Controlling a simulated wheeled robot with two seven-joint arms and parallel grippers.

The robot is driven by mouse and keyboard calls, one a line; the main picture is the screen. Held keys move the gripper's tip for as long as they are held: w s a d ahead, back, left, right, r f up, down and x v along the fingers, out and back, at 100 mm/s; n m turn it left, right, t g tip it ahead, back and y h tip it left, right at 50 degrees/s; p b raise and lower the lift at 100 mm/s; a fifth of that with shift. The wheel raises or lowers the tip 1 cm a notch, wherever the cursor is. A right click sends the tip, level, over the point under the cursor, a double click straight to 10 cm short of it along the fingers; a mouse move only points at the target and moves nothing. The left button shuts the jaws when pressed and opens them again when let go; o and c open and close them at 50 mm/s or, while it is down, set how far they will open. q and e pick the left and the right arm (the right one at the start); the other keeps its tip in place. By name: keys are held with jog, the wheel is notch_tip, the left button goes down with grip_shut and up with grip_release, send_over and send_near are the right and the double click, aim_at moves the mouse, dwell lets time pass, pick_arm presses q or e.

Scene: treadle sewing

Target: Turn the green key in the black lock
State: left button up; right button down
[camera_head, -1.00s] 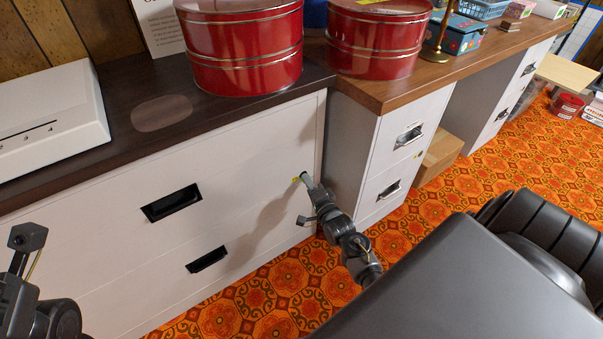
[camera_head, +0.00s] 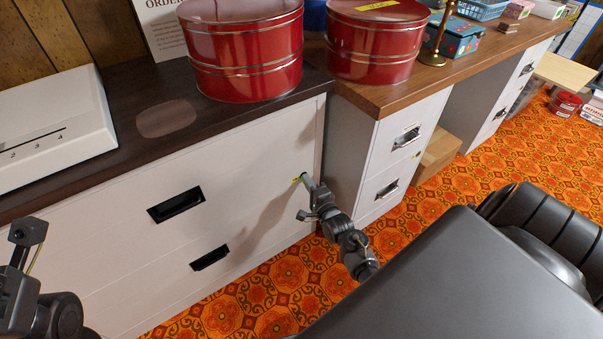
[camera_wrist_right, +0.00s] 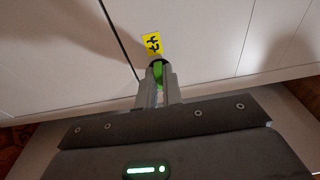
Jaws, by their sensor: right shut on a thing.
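The green key (camera_wrist_right: 158,70) shows between the fingers of my right gripper (camera_wrist_right: 158,80) in the right wrist view. The gripper is shut on it. A dark ring at the key's far end is the visible part of the black lock (camera_wrist_right: 156,60), on the white cabinet front just below a yellow label (camera_wrist_right: 152,43) with black marks. In the head view my right gripper (camera_head: 305,182) reaches the upper right of the cabinet front, beside the small yellow label (camera_head: 296,181). Key and lock are too small there to tell the key's angle. Part of my left arm shows at lower left, without its fingers.
The white cabinet (camera_head: 110,245) has black recessed handles. Two red round tins (camera_head: 245,60) stand above on the wooden tops. A second drawer cabinet (camera_head: 345,170) is close to the right of my right gripper. Patterned orange carpet (camera_head: 490,165) is open at right.

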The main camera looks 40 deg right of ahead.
jog(key=shift+w+r, duration=0.1)
jog(key=shift+r, duration=0.1)
jog(key=shift+m+p, duration=1.05)
jog(key=shift+m, duration=0.05)
jog(key=c, duration=1.5)
grip_release()
jog(key=shift+f, duration=0.1)
jog(key=shift+c, duration=0.3)
